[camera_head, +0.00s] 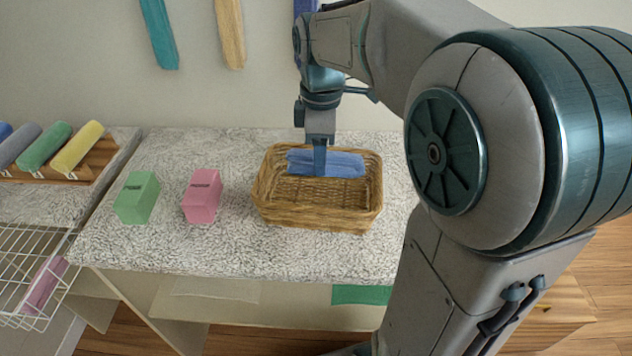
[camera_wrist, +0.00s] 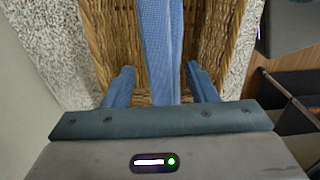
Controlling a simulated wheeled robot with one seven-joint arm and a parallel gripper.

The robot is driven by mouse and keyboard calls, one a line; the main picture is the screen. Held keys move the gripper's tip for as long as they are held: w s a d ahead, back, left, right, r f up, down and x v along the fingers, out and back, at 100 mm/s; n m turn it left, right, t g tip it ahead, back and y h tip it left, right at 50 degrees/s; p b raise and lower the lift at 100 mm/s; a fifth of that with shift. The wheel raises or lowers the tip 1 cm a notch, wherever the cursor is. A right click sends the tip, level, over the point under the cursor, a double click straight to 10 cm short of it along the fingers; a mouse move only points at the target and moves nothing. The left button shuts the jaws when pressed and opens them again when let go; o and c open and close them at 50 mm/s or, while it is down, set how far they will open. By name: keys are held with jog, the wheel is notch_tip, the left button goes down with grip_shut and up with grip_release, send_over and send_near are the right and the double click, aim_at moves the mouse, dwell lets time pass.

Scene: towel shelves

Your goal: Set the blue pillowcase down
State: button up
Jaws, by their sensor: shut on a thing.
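The blue pillowcase (camera_head: 345,164) is a folded, narrow bundle inside the wicker basket (camera_head: 312,216), toward its back. My gripper (camera_head: 319,172) comes down from above and is shut on the pillowcase near its middle. In the wrist view, the pillowcase (camera_wrist: 160,35) runs lengthwise between the two blue fingers of my gripper (camera_wrist: 162,82), with the woven basket (camera_wrist: 108,45) below and around it. I cannot tell whether the pillowcase touches the basket floor.
The basket stands on a speckled counter (camera_head: 190,250). A green box (camera_head: 137,198) and a pink box (camera_head: 202,196) stand to its left. Rolled towels (camera_head: 78,148) lie on a rack at far left, above a white wire basket (camera_head: 30,275). Teal and tan cloths hang behind.

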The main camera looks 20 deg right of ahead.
notch_tip(320, 180, down, 8)
jog(key=shift+s+f+b, duration=0.1)
jog(key=shift+f+b, duration=0.1)
jog(key=shift+b, duration=0.3)
jog(key=shift+f, duration=0.1)
jog(key=shift+f, duration=0.15)
jog(key=o, duration=1)
notch_tip(320, 180, up, 12)
jog(key=shift+r+p, duration=0.25)
jog(key=shift+p, duration=0.65)
